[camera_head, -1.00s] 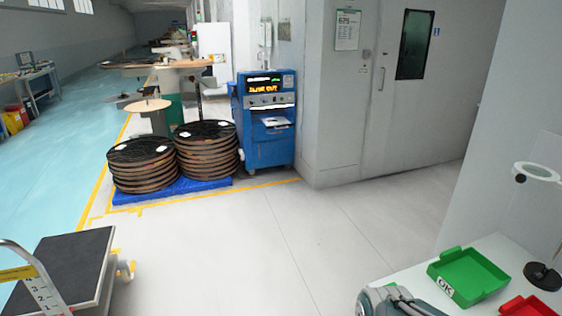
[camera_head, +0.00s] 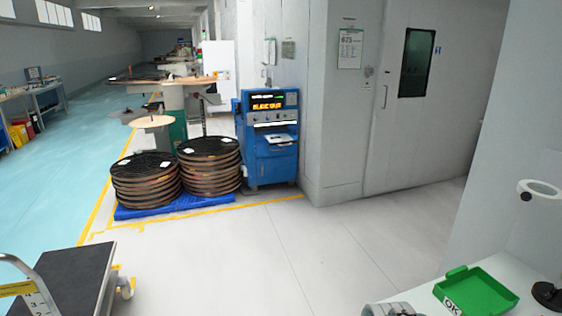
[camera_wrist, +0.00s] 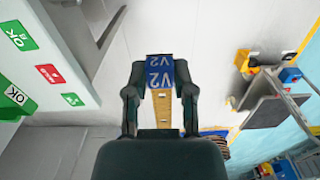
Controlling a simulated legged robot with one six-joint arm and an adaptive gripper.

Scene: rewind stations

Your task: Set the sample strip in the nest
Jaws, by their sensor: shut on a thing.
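In the wrist view my gripper (camera_wrist: 160,78) is shut on the sample strip (camera_wrist: 161,108), a narrow tan strip with a blue end marked "V2". The blue end lies between the fingertips and the tan part shows between the fingers toward the palm. The gripper is held up over the floor, clear of any surface. In the head view the gripper and strip are not visible. I cannot make out the nest in either view.
A blue cabinet (camera_head: 271,165) with a lit display stands beside stacked reels (camera_head: 209,163) on a blue pallet. A green OK tray (camera_head: 485,290) sits on the white bench at lower right. A dark-topped cart (camera_head: 70,279) is at lower left. The floor between is clear.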

